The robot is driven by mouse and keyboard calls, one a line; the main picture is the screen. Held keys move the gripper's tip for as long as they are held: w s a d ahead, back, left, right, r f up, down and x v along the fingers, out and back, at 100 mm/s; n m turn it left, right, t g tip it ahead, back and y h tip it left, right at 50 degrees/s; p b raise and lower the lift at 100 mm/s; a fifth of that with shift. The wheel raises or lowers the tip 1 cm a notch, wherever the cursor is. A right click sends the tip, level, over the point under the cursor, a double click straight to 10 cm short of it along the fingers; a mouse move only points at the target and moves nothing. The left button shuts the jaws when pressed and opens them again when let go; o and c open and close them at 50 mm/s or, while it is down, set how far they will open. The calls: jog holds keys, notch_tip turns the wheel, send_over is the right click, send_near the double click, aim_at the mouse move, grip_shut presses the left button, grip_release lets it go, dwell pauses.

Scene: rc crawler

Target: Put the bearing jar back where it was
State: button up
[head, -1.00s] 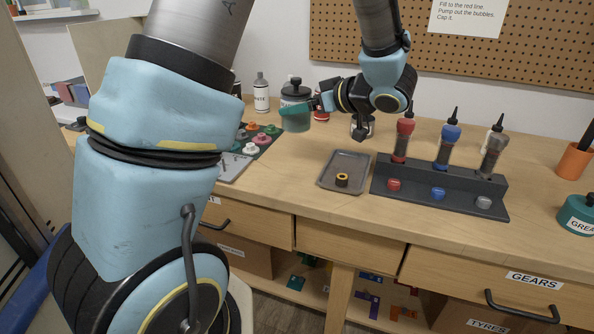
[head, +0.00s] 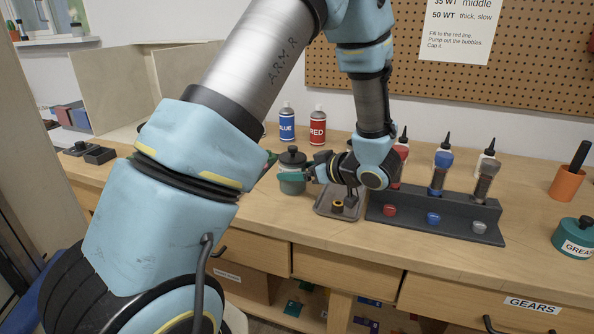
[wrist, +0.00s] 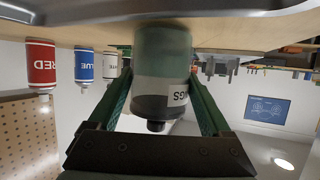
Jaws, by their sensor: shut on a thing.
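The bearing jar (head: 292,176) is a grey-green translucent jar with a black knobbed lid, upright in the head view. My gripper (head: 297,177) is shut on its body, with a green finger across its front. In the upside-down wrist view the jar (wrist: 162,62) sits between the two green fingers (wrist: 160,85), and part of its white label shows the letters "GS". The jar is low over the wooden bench, left of the grey tray (head: 325,211). I cannot tell whether its base touches the bench.
Blue (head: 287,124) and red (head: 318,126) labelled bottles stand behind the jar. A dark rack (head: 440,216) with dropper bottles stands to the right. My arm hides some bench on the left.

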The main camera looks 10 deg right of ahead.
jog(key=shift+f, duration=0.1)
jog(key=o, duration=1.4)
jog(key=b+v, duration=0.2)
jog(key=v, duration=1)
